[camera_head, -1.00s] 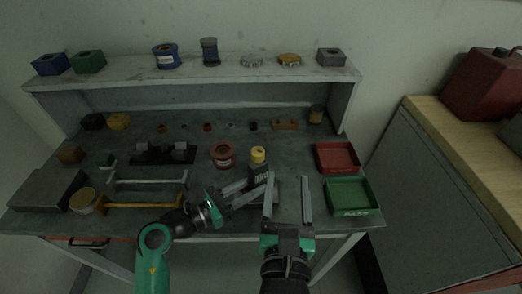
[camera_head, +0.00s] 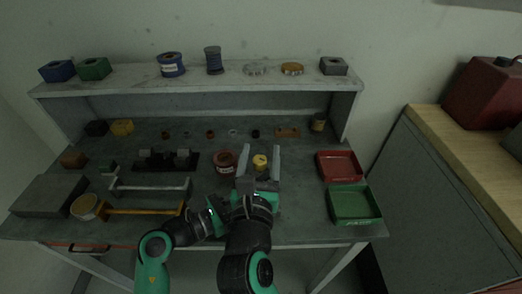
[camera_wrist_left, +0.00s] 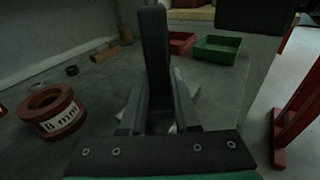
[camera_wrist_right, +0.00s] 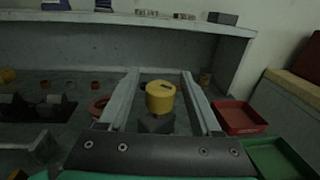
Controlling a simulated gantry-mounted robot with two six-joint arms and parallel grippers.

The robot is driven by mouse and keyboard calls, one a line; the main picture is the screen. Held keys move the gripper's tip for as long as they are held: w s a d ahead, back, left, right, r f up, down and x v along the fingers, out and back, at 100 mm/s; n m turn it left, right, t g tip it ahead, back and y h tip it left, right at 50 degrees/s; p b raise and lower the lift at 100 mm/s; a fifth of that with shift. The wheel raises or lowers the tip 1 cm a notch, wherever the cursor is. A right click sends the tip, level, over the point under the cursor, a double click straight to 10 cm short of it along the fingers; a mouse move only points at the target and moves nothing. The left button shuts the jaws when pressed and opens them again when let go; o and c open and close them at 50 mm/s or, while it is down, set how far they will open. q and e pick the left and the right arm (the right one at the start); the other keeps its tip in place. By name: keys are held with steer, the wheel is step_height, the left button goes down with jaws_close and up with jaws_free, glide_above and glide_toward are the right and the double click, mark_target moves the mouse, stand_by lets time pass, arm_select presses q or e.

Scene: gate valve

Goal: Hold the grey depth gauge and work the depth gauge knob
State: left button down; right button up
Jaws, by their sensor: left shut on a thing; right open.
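The grey depth gauge (camera_wrist_right: 157,124) stands upright with its yellow knob (camera_wrist_right: 160,97) on top, and the knob also shows in the head view (camera_head: 260,161). My right gripper (camera_wrist_right: 159,78) is open, its two fingers on either side of the knob with gaps between. It hides most of the gauge in the head view. My left gripper (camera_wrist_left: 158,78) is shut on the gauge, which appears as a dark upright body between its fingers in the left wrist view. In the head view the left fingers are hidden behind my right gripper.
A red spool (camera_head: 224,161) stands just left of the gauge. A red tray (camera_head: 339,165) and a green tray (camera_head: 355,204) lie to the right. Grey (camera_head: 150,188) and yellow (camera_head: 145,209) handles lie to the left. A shelf (camera_head: 200,84) runs along the back.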

steer(key=shift+w+d, duration=0.1)
steer(key=shift+w, duration=0.4)
jaws_close()
steer(key=shift+a+n+y, duration=0.2)
steer(key=shift+n+y, duration=0.55)
steer(key=shift+y, duration=0.4)
steer(key=shift+a+n+y, duration=0.2)
steer(key=shift+n+y, duration=0.55)
steer(key=shift+y, duration=0.4)
